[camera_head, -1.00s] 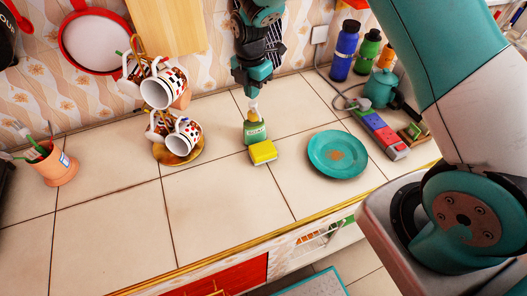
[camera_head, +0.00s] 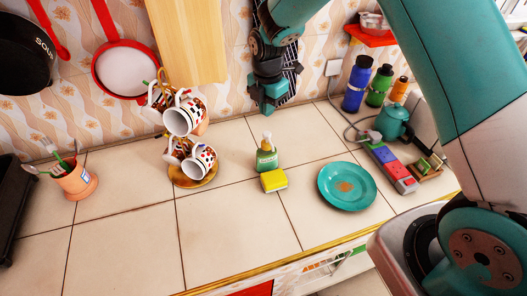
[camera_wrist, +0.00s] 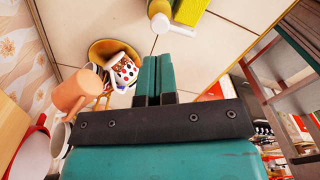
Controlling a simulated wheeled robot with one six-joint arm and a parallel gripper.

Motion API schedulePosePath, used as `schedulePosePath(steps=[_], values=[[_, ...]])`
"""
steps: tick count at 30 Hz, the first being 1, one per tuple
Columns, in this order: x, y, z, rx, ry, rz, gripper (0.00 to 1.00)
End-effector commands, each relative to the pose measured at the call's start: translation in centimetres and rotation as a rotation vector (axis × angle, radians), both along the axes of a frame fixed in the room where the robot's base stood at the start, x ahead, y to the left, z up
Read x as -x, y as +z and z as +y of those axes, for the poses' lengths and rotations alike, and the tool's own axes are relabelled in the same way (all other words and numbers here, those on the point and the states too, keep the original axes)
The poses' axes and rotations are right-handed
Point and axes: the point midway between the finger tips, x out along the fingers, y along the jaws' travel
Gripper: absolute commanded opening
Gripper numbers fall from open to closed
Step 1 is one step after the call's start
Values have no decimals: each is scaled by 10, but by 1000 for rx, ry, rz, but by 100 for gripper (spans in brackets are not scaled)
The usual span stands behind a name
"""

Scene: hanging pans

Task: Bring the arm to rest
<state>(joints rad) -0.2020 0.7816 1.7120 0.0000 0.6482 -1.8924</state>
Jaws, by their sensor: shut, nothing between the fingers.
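My gripper (camera_head: 267,106) hangs at the end of my teal and dark arm, in front of the patterned back wall and above the back of the tiled counter (camera_head: 120,235). In the wrist view the two teal fingers (camera_wrist: 156,75) lie close together, shut and empty. The soap bottle (camera_head: 266,156) stands upright on the counter below my gripper, apart from it. The yellow sponge (camera_head: 274,180) lies just in front of the bottle.
A mug stand with several mugs (camera_head: 184,118) is left of my gripper. A red pan (camera_head: 126,69), a dark pan (camera_head: 25,45) and a cutting board (camera_head: 187,40) hang on the wall. A teal plate (camera_head: 347,187), kettle (camera_head: 391,122) and bottles (camera_head: 358,84) stand at right.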

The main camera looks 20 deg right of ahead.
Motion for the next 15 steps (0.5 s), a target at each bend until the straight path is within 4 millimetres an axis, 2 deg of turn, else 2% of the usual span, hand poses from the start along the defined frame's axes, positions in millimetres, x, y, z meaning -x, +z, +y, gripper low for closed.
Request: schedulePosePath(steps=[5,8,11,14,15], values=[[1,1,0,-1,-4,0,0],[7,9,4,-17,-59,-7,0],[29,29,12,-57,-201,-11,0],[67,54,23,-117,-415,-1,0],[86,64,27,-142,-511,9,0]])
